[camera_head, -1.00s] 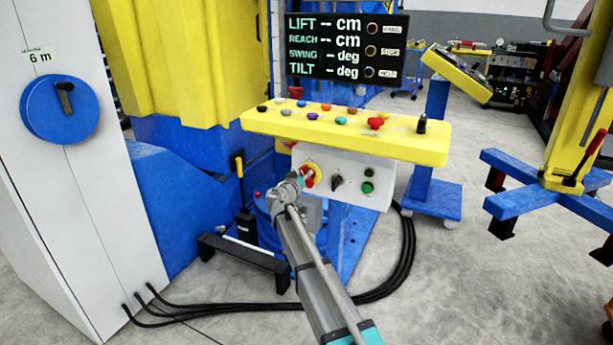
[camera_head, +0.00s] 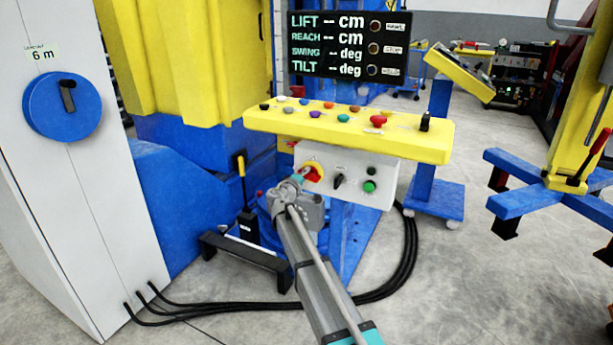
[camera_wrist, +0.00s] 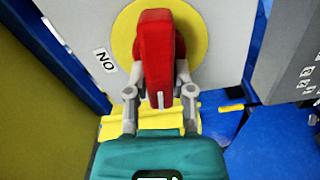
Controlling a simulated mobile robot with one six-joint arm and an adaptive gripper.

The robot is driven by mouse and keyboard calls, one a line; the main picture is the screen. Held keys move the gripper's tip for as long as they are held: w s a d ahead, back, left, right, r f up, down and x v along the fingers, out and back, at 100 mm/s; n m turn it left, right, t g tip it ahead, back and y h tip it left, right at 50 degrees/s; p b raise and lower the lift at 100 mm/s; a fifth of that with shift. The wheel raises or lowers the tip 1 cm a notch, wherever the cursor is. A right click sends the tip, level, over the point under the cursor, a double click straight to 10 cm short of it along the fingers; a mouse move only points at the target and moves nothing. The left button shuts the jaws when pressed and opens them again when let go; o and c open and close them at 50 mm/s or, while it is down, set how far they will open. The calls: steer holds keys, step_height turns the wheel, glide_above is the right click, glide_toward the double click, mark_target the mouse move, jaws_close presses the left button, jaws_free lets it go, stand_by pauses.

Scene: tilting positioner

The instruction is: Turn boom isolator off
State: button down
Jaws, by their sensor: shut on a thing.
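The boom isolator is a red handle on a round yellow plate, on the grey-white box under the yellow control desk. In the head view its handle (camera_head: 313,173) shows just beyond my gripper (camera_head: 299,181). In the wrist view the red handle (camera_wrist: 156,55) stands in front of the yellow plate (camera_wrist: 198,38), upright in the picture. The two fingers of my gripper (camera_wrist: 160,92) are shut on the handle, one on each side. A label (camera_wrist: 105,61) beside the plate appears upside down and reads ON. The far side of the handle is hidden.
A black selector (camera_head: 338,181) and a green button (camera_head: 370,186) sit right of the isolator. The yellow desk (camera_head: 430,143) with several coloured knobs overhangs it. A grey cabinet with a blue rotary switch (camera_head: 62,106) stands left. Black cables (camera_head: 408,245) lie on the floor.

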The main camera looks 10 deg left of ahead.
steer(key=shift+f+n, duration=0.1)
steer(key=shift+n, duration=1.1)
steer(key=shift+c, duration=2.4)
jaws_free()
steer(key=v, duration=1.2)
